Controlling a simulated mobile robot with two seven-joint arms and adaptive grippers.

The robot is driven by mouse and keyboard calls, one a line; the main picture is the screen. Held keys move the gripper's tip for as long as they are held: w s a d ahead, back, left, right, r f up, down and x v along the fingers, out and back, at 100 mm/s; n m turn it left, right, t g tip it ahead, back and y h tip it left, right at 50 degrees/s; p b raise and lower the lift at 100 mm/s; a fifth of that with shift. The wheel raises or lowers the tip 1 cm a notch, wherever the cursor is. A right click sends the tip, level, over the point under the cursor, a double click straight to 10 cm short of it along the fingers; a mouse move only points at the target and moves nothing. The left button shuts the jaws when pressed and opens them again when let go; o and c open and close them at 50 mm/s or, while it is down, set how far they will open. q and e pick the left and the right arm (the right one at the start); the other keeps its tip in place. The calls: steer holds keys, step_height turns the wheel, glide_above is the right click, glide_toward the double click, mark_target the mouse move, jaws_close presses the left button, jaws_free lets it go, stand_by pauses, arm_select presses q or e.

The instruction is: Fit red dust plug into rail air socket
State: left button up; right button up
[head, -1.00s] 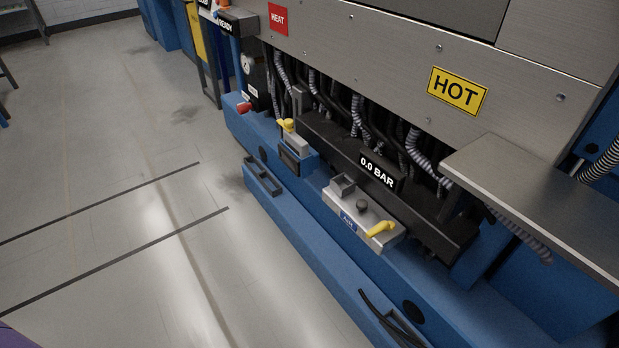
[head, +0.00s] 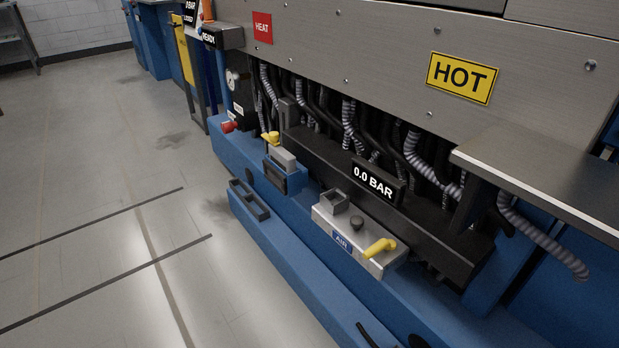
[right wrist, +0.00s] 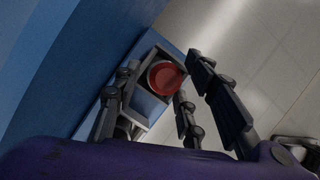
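The metal air block (head: 335,240) with a blue AIR label sits on the blue machine rail in the head view. On it are a small grey open box (head: 334,201), a dark round fitting (head: 357,223) and a yellow lever (head: 380,247). I cannot tell for sure which part is the socket. In the right wrist view, a round red plug (right wrist: 165,78) sits inside a grey square-rimmed holder (right wrist: 142,100). My right gripper (right wrist: 172,105) has its fingers apart, with the plug seen beyond and between them. Neither gripper shows in the head view.
A black 0.0 BAR display (head: 374,182) stands behind the air block, before hanging hoses. A metal shelf (head: 545,175) juts out at right. A two-compartment tray (head: 249,199) is on the lower blue step. Open floor (head: 90,240) lies left.

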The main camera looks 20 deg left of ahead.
steer(key=shift+w, duration=0.1)
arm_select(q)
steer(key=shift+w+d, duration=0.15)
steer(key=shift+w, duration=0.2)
arm_select(e)
jaws_close()
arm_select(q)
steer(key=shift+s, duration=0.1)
arm_select(e)
steer(key=shift+r, duration=0.1)
steer(key=shift+r+p, duration=0.25)
steer(key=shift+p, duration=0.05)
step_height(320, 180, up, 2)
steer(key=shift+r+p, duration=0.15)
steer(key=shift+p, duration=0.4)
arm_select(q)
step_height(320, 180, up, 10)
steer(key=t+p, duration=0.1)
steer(key=p, duration=0.7)
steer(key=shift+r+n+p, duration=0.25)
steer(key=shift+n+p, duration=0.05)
steer(key=shift+p, duration=0.05)
arm_select(e)
steer(key=s+a+r, duration=0.4)
steer(key=s+r, duration=0.6)
steer(key=s, duration=0.3)
steer(key=shift+s, duration=0.25)
